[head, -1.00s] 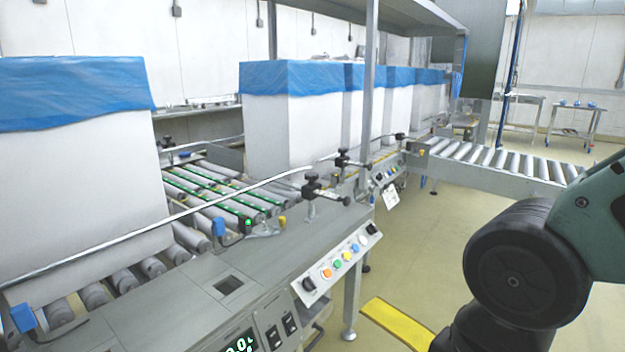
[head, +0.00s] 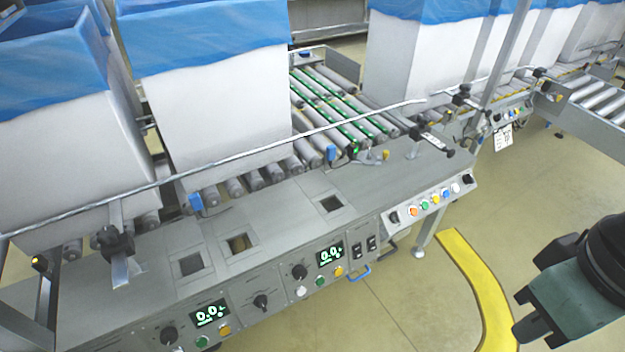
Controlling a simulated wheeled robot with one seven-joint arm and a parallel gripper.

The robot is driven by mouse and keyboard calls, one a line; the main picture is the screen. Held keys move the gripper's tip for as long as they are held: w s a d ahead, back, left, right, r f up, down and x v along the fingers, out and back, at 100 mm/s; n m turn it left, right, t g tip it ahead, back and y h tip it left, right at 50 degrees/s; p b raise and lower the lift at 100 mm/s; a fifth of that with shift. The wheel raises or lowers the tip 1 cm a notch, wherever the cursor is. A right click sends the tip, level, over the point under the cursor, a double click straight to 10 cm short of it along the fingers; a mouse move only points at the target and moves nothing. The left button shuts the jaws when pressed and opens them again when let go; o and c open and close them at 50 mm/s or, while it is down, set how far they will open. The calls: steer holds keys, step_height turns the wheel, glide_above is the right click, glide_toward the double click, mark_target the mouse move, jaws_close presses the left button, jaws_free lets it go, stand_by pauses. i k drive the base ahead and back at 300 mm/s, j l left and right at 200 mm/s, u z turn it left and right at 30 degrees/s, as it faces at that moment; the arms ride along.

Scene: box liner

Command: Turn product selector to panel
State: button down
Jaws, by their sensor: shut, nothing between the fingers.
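The control console (head: 300,215) runs along the front of the roller line. Its front face has several black rotary knobs: one at the lower left (head: 168,335), one in the middle section (head: 260,301) and one beside the right display (head: 299,271). A small black selector (head: 394,217) sits at the left end of the sloped button box. Labels are too small to read, so I cannot tell which is the product selector or where it points.
Green digital displays (head: 208,313) and (head: 331,254) sit among coloured buttons. White boxes with blue liners (head: 205,110) stand behind a metal rail. A yellow floor strip (head: 480,290) curves between console and arm; the floor around it is clear.

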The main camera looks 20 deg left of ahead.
mark_target(260, 302)
steer(key=u, duration=1.55)
steer(key=k+l+z, duration=0.15)
steer(key=z, duration=0.3)
steer(key=l+z, duration=0.4)
steer(key=k+j, duration=0.05)
steer(key=j, duration=0.05)
